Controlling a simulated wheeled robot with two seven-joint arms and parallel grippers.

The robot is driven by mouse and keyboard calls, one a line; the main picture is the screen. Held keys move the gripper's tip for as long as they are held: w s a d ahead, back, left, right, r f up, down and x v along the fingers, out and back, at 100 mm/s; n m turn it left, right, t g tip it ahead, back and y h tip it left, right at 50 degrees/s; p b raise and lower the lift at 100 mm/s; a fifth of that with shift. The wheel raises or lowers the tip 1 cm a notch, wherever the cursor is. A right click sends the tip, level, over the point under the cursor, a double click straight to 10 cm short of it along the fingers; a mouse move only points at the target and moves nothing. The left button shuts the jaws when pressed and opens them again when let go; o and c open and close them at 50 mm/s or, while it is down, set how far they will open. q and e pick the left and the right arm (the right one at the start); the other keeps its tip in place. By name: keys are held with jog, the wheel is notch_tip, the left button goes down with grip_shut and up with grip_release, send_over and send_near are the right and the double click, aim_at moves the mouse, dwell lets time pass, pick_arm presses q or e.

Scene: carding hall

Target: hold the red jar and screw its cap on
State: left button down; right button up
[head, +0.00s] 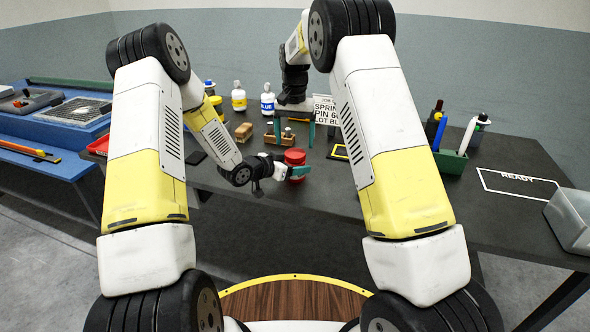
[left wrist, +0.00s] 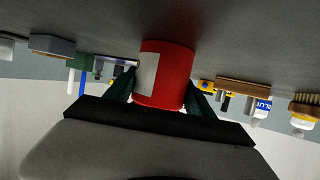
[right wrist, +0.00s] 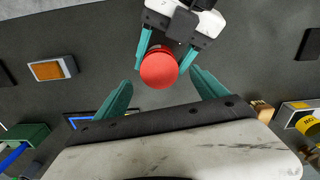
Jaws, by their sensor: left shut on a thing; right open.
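The red jar (head: 297,179) is upright at the table's near side, with a pale label in the left wrist view (left wrist: 147,74). My left gripper (head: 291,172) is shut around the jar's side, with one teal finger on each side. A round red cap (head: 295,155) shows on top of the jar, and its flat top faces the camera in the right wrist view (right wrist: 158,69). How far it is screwed down cannot be told. My right gripper (head: 293,138) is open and empty above the cap, its fingers apart from it in the right wrist view (right wrist: 162,92).
A sign (head: 325,112) stands behind the right gripper. A green holder (head: 450,163) with bottles and a grey bin (head: 570,220) are at right. The marked READY area is clear.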

aim_at(295, 153)
jog(key=shift+r, duration=0.15)
jog(key=shift+c, duration=1.4)
jog(key=r+n, duration=0.1)
jog(key=n, duration=0.1)
jog(key=shift+r+n, duration=0.2)
jog(key=shift+n, duration=0.2)
notch_tip(295, 153, up, 2)
jog(key=n, duration=0.4)
jog(key=shift+n, duration=0.3)
jog(key=shift+f, duration=3.95)
jog(key=shift+c, duration=0.2)
